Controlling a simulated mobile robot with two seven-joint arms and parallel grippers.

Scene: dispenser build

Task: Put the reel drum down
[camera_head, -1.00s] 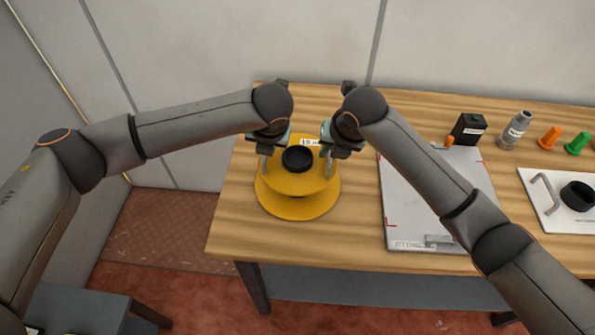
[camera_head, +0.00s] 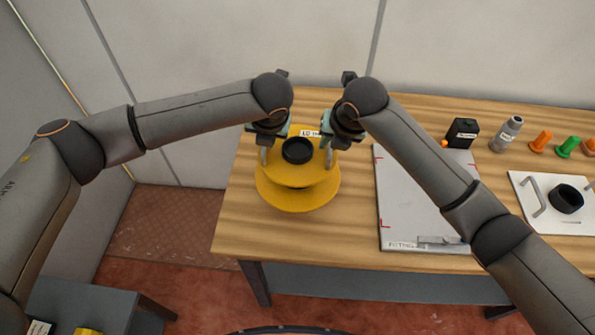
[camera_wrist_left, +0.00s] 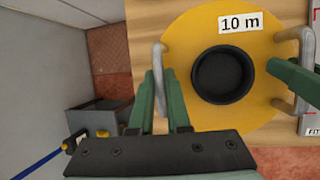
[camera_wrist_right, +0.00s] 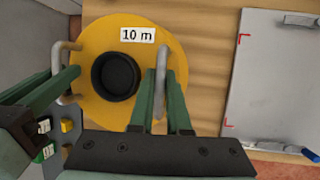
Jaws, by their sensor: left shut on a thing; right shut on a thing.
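The yellow reel drum (camera_head: 298,206) has two round flanges, a black hub ring on top and a "10 m" label. It is upright over the left part of the table (camera_head: 235,225); I cannot tell whether it touches the wood. My left gripper (camera_head: 265,154) is shut on its left grey handle, which also shows in the left wrist view (camera_wrist_left: 159,70). My right gripper (camera_head: 330,154) is shut on its right handle, shown in the right wrist view (camera_wrist_right: 164,70). The drum's underside is hidden.
Right of the drum lies a grey board (camera_head: 400,215) with red corner marks. Farther right are a black box (camera_head: 462,131), a grey bottle (camera_head: 507,134), orange and green pegs, and a white plate (camera_head: 535,215) with a black ring. Bare wood lies between drum and board.

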